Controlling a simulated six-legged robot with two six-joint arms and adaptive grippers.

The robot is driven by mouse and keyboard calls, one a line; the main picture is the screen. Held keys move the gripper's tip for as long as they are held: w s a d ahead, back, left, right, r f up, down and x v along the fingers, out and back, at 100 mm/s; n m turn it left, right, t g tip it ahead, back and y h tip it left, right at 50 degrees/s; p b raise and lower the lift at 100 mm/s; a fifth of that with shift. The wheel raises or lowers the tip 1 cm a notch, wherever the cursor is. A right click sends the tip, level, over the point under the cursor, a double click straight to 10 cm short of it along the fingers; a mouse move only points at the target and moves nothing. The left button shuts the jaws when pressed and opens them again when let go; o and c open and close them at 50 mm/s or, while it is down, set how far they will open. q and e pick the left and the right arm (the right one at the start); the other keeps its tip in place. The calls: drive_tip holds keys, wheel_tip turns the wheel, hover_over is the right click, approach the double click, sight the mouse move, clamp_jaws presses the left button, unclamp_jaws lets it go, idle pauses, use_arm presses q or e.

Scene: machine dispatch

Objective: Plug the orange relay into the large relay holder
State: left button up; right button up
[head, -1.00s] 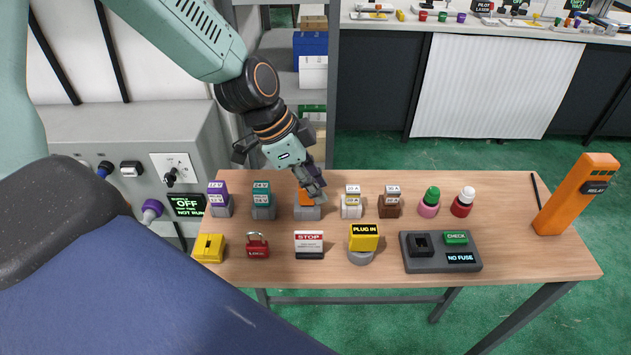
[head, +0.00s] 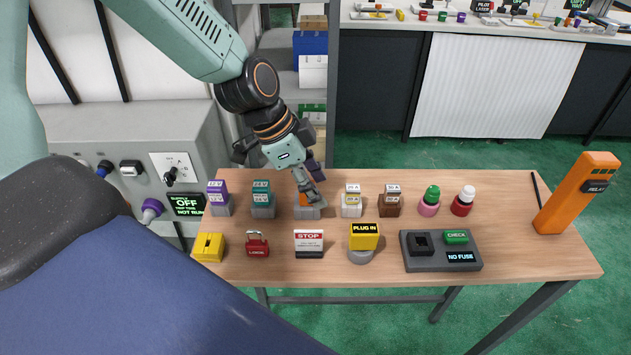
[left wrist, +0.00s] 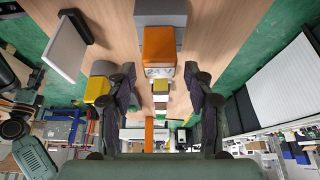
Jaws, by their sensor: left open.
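The orange relay (head: 302,199) sits on a grey base (head: 307,213) in the back row of the table, partly hidden by my left gripper (head: 313,190). In the left wrist view the relay (left wrist: 159,46) shows a white "24 V" label. There my left gripper (left wrist: 160,82) is open, its two fingers on either side of the line to the relay. The relay is beyond the fingertips, and I see no contact. I cannot tell which object is the large relay holder; a tall orange object with a "RELAY" display (head: 575,195) stands at the table's right end.
A purple block (head: 218,189) and a teal block (head: 262,188) stand left of the relay; white (head: 351,207) and brown (head: 389,206) ones stand right. Bare tabletop (head: 510,210) lies right.

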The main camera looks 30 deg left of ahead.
use_arm(q)
drive_tip(key=shift+r+p, duration=1.65)
drive_tip(key=shift+r, duration=0.1)
